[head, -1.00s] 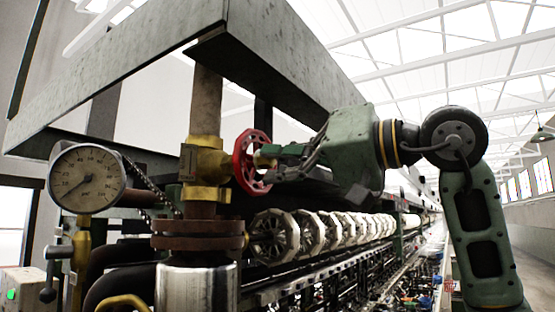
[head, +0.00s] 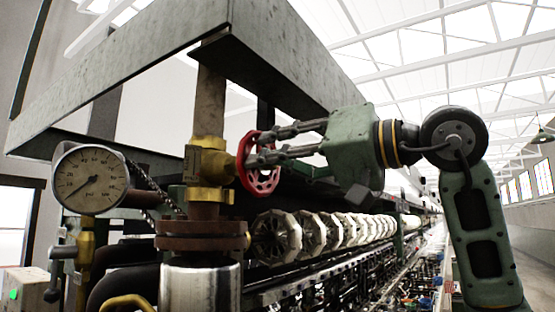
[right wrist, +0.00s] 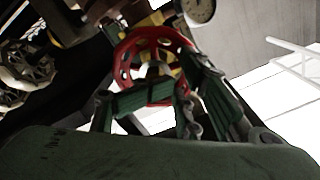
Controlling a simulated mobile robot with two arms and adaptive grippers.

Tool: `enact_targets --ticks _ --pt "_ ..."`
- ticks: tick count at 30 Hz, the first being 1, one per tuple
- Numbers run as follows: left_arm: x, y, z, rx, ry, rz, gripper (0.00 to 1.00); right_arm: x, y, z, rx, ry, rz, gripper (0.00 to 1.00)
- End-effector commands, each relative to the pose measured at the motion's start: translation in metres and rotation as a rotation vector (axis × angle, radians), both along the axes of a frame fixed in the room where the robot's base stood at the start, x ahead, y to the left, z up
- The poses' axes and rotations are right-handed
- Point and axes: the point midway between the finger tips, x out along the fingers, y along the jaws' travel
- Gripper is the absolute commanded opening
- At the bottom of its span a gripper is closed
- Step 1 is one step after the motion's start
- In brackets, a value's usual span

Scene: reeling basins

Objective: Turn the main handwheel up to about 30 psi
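The red handwheel (head: 261,181) sits on the right of a brass valve (head: 208,160). My right gripper (head: 262,147) reaches it from the right, with its fingers spread apart and their tips overlapping the wheel. In the right wrist view the wheel (right wrist: 126,55) lies just ahead of the fingers (right wrist: 150,92). I cannot tell whether the fingertips press on the rim or only stand around it. The round psi gauge (head: 91,178) is at the left, its needle pointing to the lower left, near the low end of the scale. My left gripper is not in view.
A grey metal canopy (head: 285,62) hangs above the valve and arm. A row of pale reels (head: 290,236) runs back below the gripper. A flanged pipe (head: 200,236) stands under the valve. A walkway (head: 530,240) is open at the right.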

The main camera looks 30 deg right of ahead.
Motion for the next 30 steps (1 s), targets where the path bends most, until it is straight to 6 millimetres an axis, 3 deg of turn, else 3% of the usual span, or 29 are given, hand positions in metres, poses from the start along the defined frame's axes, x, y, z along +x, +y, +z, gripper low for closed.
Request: enact_targets --ticks 11,20,30 --pt "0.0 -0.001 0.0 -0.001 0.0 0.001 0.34 -0.002 -0.002 0.0 0.002 0.001 -0.001 0.34" --pt "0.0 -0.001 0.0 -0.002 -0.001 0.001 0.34 -0.028 -0.012 0.0 0.006 0.001 -0.001 0.34" --pt "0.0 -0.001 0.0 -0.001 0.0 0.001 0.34 -0.027 -0.011 0.0 0.331 0.138 0.0 0.34"
